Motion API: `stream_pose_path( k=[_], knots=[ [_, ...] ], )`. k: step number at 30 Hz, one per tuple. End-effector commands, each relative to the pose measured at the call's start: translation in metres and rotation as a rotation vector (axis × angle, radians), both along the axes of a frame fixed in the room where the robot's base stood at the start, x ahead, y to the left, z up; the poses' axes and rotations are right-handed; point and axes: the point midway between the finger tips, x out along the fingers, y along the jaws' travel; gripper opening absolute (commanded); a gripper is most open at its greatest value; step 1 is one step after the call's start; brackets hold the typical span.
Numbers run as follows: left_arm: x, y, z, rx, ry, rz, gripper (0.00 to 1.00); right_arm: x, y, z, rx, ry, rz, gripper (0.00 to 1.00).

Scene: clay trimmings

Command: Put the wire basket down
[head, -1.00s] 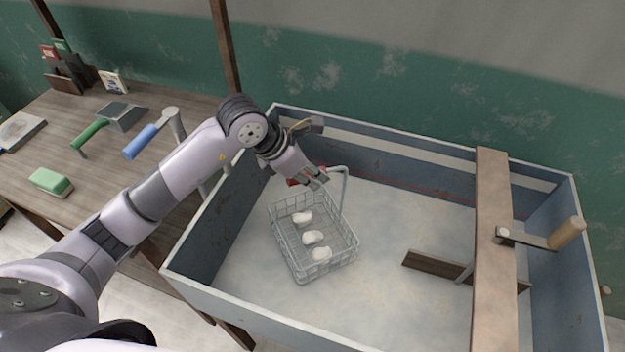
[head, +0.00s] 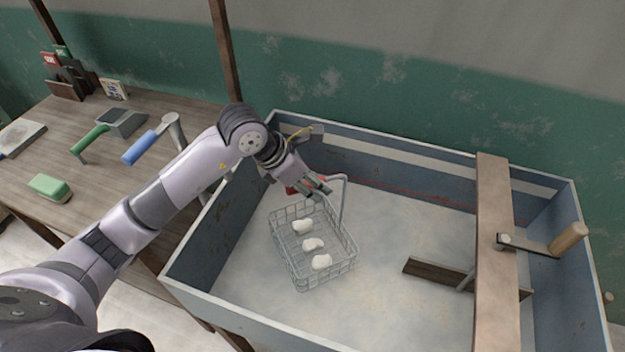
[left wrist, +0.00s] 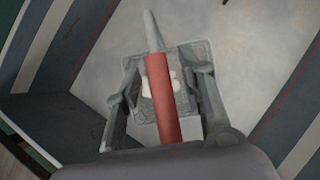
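The wire basket (head: 287,260) sits in the blue-grey walled trough, apparently on its pale floor, and holds three white lumps (head: 313,245). Its handle (head: 344,205) stands up, with a red grip at the top. My left gripper (head: 318,190) is at this grip. In the left wrist view the red grip (left wrist: 160,95) runs between my two fingers, with a gap on each side, so the gripper is open around it. The basket (left wrist: 197,52) shows below, partly hidden by the grip and fingers. My right gripper is not in view.
The trough (head: 215,300) has high walls around the basket. A plank (head: 494,250) lies across its right part, with a wooden-handled tool (head: 568,237) on it. A dark board (head: 435,272) is on the floor near the plank. A workbench (head: 120,180) with tools stands left.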

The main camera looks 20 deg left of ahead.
Motion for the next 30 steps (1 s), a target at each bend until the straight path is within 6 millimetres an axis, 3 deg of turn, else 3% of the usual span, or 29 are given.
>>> stream_pose_path(
  k=[15,21,30],
  knots=[
    [-0.034,0.038,0.083,0.003,-0.002,0.0,0.37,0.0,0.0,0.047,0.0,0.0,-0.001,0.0],
    [-0.042,0.047,0.099,0.001,-0.001,0.001,0.37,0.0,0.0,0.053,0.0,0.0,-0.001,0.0],
    [-0.044,0.048,0.101,0.0,0.0,0.0,0.37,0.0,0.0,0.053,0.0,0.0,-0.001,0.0]
  ],
)
